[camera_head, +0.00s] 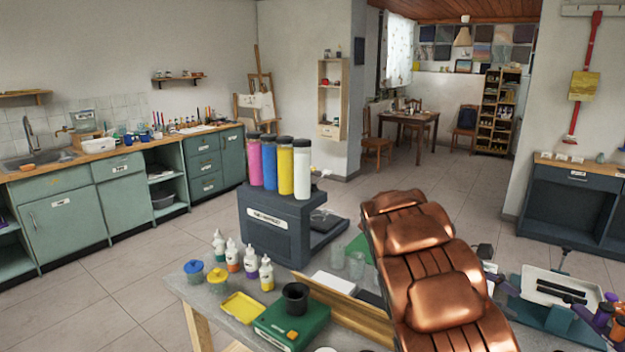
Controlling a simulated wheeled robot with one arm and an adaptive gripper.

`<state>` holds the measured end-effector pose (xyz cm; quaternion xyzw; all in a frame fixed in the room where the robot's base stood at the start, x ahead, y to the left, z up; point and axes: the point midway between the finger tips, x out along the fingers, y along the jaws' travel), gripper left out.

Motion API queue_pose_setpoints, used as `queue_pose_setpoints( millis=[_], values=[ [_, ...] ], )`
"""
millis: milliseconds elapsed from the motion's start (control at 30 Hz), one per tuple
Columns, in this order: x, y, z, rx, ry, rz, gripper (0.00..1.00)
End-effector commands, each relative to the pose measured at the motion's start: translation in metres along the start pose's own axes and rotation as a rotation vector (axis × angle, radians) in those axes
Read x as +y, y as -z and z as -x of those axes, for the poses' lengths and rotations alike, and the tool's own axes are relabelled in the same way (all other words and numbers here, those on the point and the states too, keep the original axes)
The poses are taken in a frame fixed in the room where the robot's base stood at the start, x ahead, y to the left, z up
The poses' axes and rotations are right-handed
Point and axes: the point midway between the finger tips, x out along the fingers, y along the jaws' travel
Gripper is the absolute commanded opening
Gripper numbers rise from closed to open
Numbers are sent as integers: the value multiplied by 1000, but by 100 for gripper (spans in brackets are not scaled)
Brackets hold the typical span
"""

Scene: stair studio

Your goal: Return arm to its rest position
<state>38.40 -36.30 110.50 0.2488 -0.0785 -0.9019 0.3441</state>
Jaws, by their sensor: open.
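I cannot make out my gripper or its fingers anywhere in the head view. A large copper-coloured, segmented shape rises from the bottom edge, right of centre, close to the camera. I cannot tell whether it is part of my arm. It covers part of the worktable (139,0).
The grey worktable (185,290) carries a dark dispenser (275,225) with several coloured tubes, small bottles (250,262), a yellow tray (242,307) and a green box (290,322) with a black cup (295,297). Teal cabinets (65,220) line the left wall. Tiled floor (130,275) lies clear between.

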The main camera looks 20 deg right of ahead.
Motion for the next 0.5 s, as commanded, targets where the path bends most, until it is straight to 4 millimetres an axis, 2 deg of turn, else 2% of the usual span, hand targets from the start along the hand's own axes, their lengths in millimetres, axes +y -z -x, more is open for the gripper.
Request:
queue_pose_setpoints(
  millis=[233,500],
  values=[
    [-58,-18,16,148,71,-99,50],
    [-127,-27,34,321,166,-194,50]
  ],
)
